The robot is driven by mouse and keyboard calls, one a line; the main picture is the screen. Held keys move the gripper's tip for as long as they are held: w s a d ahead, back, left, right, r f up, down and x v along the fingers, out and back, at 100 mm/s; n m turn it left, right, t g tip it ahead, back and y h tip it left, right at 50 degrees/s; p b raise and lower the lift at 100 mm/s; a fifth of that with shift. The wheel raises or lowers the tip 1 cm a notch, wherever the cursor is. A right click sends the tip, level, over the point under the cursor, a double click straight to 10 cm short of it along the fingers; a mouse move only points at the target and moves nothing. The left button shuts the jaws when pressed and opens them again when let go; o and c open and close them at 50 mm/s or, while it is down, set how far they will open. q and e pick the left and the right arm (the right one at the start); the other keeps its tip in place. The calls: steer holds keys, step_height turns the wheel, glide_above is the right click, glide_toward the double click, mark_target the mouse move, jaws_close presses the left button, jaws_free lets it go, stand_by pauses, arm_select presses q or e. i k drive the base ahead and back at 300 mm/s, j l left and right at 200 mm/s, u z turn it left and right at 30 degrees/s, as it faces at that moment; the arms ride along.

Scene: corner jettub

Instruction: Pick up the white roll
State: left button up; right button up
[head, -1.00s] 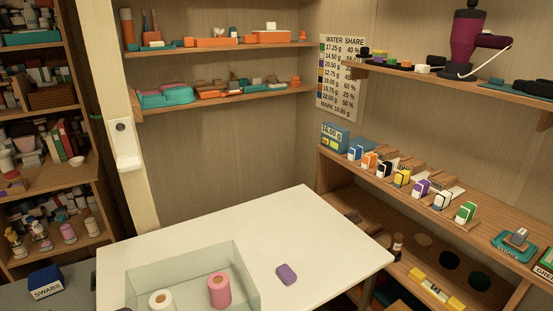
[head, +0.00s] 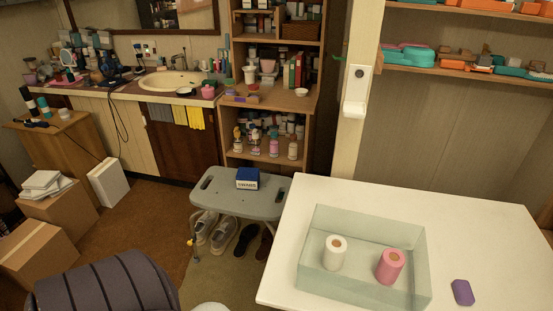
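The white roll (head: 335,254) stands upright inside a clear, glass-like box (head: 415,282) on the white table (head: 277,279). A pink roll (head: 389,267) stands to its right in the same box, a little apart from it. Both rolls show a brown core on top. The box looks open at the top, and its walls stand around both rolls. Neither of my grippers shows in the head view.
A purple block (head: 462,292) lies on the table right of the box. A grey stool (head: 213,193) with a blue SWABS box (head: 247,179) stands left of the table. A dark striped chair (head: 105,286) is at the lower left. The table's back half is clear.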

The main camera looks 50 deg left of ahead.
mark_target(334, 251)
steer(key=u, duration=0.95)
